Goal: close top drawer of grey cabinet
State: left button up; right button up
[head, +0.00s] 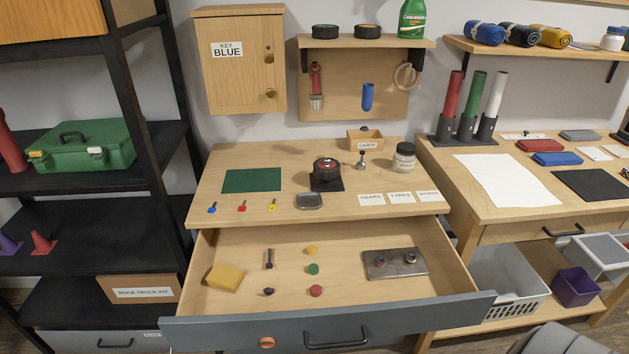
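The grey-fronted top drawer (215,331) stands pulled out toward me beneath the wooden worktop (290,155). Its front carries a dark bar handle (336,338) and an orange round knob (266,343). Inside the drawer lie a yellow block (225,276), small yellow, green and red discs, two small dark parts, and a metal plate (396,263) with two small round parts on it. The lower cabinet body is hidden below the drawer front.
A black shelf stands at left. At right, a second table (480,208) has bins beneath it.

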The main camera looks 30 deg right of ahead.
aim_at(359, 301)
jog(key=z, duration=1.2)
